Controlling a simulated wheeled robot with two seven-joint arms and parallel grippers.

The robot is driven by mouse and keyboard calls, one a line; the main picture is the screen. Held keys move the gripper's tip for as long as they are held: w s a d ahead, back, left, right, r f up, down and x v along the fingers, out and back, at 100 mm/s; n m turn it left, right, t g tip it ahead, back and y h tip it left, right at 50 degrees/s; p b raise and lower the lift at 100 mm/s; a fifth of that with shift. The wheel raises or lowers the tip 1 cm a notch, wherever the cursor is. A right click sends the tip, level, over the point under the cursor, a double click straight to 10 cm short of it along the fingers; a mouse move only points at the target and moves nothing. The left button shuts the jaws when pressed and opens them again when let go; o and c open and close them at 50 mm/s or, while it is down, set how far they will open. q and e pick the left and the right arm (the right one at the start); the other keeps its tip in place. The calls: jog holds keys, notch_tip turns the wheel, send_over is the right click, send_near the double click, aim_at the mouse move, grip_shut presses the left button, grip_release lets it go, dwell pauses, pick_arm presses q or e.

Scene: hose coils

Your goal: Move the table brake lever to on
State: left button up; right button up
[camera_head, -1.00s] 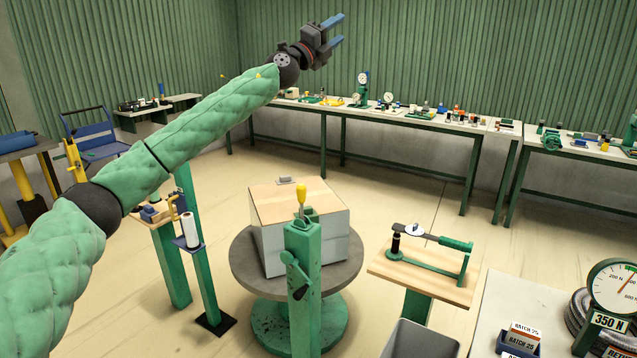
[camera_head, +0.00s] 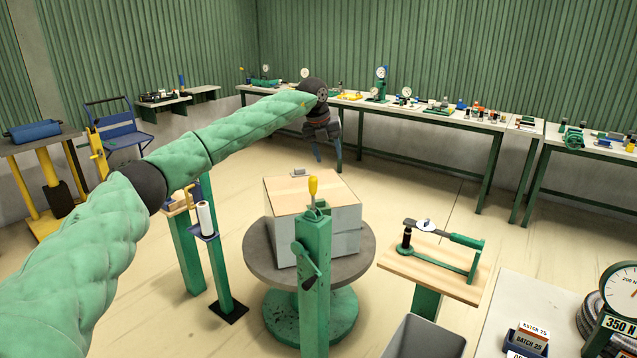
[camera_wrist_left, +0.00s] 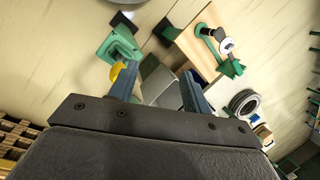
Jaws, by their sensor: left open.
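A green post (camera_head: 314,285) stands in front of the round grey turntable (camera_head: 262,262). A lever with a yellow handle (camera_head: 313,187) stands upright at the post's top, and a dark green crank-like handle (camera_head: 306,261) sits on its front face. I cannot read any on or off marking. My left gripper (camera_head: 327,155) points down beyond the box, apart from the lever, and is open and empty. In the left wrist view its blue fingers (camera_wrist_left: 159,76) are spread, and a yellow part (camera_wrist_left: 115,72) shows beside the left finger. My right gripper is not in view.
A wood-topped box (camera_head: 290,240) sits on the turntable behind the post. A small wooden stand (camera_head: 400,262) with a green clamp is to the right, and a grey bin (camera_head: 425,338) is in front of it. A paper-roll stand (camera_head: 205,218) is on the left.

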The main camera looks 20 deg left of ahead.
aim_at(313, 181)
pick_arm(q)
jog(key=s+a, duration=0.1)
jog(key=s+a+n+g+y, duration=0.1)
jog(key=s+a+g+y, duration=0.1)
jog(key=s, duration=0.1)
jog(key=shift+a+f+n, duration=0.2)
jog(key=shift+f+n, duration=0.15)
jog(key=shift+n, duration=0.05)
jog(key=shift+s+a, duration=0.1)
jog(key=shift+n, duration=0.3)
jog(key=shift+f+p, duration=1.75)
jog(key=shift+f, duration=2.15)
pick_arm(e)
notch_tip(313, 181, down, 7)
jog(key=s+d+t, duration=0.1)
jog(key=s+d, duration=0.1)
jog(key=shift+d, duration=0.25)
pick_arm(q)
grip_shut()
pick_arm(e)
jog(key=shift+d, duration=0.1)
